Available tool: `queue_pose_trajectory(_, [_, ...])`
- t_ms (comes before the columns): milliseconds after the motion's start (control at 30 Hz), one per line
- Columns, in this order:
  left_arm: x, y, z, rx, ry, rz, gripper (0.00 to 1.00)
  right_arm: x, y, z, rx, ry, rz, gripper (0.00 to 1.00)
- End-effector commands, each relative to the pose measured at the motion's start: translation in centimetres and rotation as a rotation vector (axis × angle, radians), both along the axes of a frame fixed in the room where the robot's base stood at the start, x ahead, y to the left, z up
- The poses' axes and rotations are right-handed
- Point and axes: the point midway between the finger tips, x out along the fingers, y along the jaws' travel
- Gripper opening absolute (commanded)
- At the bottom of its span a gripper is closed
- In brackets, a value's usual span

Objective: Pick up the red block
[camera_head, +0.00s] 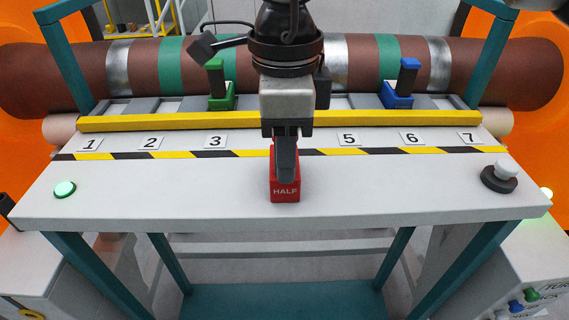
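The red block (285,194), with white lettering "HALF" on its front, is at the front middle of the white table (180,200). My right gripper (286,175) points straight down at the block from above. A dark finger overlaps the middle of the block and hides part of its upper portion. The fingers line up one behind the other from this view, so I cannot tell whether they are open or closed on the block. My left gripper is not in view.
A yellow bar (180,122) crosses behind number plates. Behind it stand a green block (221,102) and a blue block (397,100), before a brown axle (270,72). A green button (65,189) is left, a dark knob (499,178) right. The front surface beside the red block is clear.

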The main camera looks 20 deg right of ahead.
Motion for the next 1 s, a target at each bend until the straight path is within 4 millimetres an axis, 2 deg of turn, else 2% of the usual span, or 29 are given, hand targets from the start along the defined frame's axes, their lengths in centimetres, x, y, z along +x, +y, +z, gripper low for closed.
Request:
queue_pose_trajectory(33, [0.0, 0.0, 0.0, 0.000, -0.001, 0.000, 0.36, 0.0, 0.0, 0.0, 0.000, 0.000, 0.000, 0.24])
queue_pose_trajectory(100, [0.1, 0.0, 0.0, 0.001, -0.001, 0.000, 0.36, 0.0, 0.0, 0.0, 0.000, 0.000, 0.000, 0.05])
queue_pose_trajectory(133, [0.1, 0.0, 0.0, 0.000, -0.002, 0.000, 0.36, 0.0, 0.0, 0.0, 0.000, 0.000, 0.000, 0.00])
queue_pose_trajectory(567, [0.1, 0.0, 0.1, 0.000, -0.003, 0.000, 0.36, 0.1, 0.0, 0.8, 0.001, -0.002, -0.001, 0.00])
queue_pose_trajectory(767, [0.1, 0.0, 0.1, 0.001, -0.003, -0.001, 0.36, -0.1, 0.1, 3.6, 0.003, -0.003, 0.001, 0.00])
queue_pose_trajectory(867, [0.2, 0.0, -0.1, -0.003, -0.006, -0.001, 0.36, -1.8, 0.6, 5.3, 0.002, -0.006, 0.006, 0.00])
queue_pose_trajectory(1000, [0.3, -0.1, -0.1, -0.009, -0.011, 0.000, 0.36, -4.4, 1.4, 8.7, 0.002, -0.006, 0.006, 0.00])
